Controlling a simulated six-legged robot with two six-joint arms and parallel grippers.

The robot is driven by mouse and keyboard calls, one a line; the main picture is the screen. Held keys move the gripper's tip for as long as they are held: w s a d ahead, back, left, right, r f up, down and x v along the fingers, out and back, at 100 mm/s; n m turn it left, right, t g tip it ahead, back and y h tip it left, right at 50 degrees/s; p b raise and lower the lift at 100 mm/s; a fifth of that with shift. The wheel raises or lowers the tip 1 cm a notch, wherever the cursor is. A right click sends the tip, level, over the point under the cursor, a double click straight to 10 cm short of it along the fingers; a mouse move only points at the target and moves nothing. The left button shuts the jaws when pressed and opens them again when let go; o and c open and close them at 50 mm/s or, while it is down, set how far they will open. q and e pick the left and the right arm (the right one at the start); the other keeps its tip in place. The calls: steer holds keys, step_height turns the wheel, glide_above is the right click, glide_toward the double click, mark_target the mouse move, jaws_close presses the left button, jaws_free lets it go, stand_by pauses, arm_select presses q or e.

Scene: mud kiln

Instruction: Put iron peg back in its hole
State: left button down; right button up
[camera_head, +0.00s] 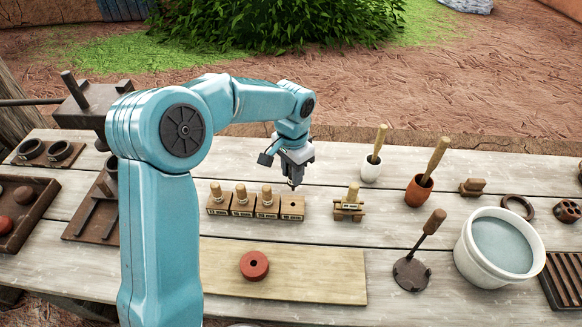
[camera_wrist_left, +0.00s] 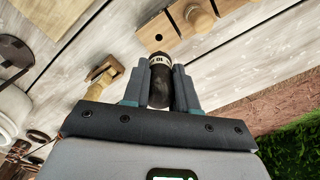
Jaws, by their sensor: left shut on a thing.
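My left gripper (camera_head: 292,178) is shut on a dark peg. The wrist view shows the peg (camera_wrist_left: 160,82) between the two fingers (camera_wrist_left: 160,88), with a pale marked band near its end. The gripper hangs above the right end of a row of wooden blocks (camera_head: 267,209). Several blocks carry pale wooden-headed pegs. The rightmost block (camera_head: 292,209) shows an open dark hole, which also appears in the wrist view (camera_wrist_left: 158,37). The held peg appears apart from the block. My right gripper is not in view.
A wooden stand with a peg (camera_head: 349,205) is right of the row. A plank with a red ring (camera_head: 254,265) lies in front. Mortars (camera_head: 419,190), a dark stamp (camera_head: 411,273) and a white bucket (camera_head: 497,262) stand to the right.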

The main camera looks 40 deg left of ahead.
mark_target(293, 187)
arm_select(q)
steer(key=shift+s+d+f, duration=0.1)
steer(key=shift+s+f, duration=0.15)
steer(key=shift+f, duration=0.05)
steer(key=shift+s+f+b, duration=0.1)
steer(key=shift+f+b, duration=0.25)
steer(key=shift+b, duration=0.2)
steer(key=f+b, duration=0.2)
steer(key=f, duration=0.1)
steer(key=shift+w+f, duration=0.1)
steer(key=shift+w, duration=0.1)
steer(key=shift+s+f+b, duration=0.15)
steer(key=shift+f+b, duration=0.25)
steer(key=shift+b, duration=0.1)
steer(key=shift+w+f, duration=0.2)
steer(key=shift+f, duration=0.05)
steer(key=shift+s+r, duration=0.1)
steer(key=shift+r, duration=0.05)
steer(key=shift+f+b, duration=1.25)
steer(key=shift+f, duration=0.65)
stand_by(0.9)
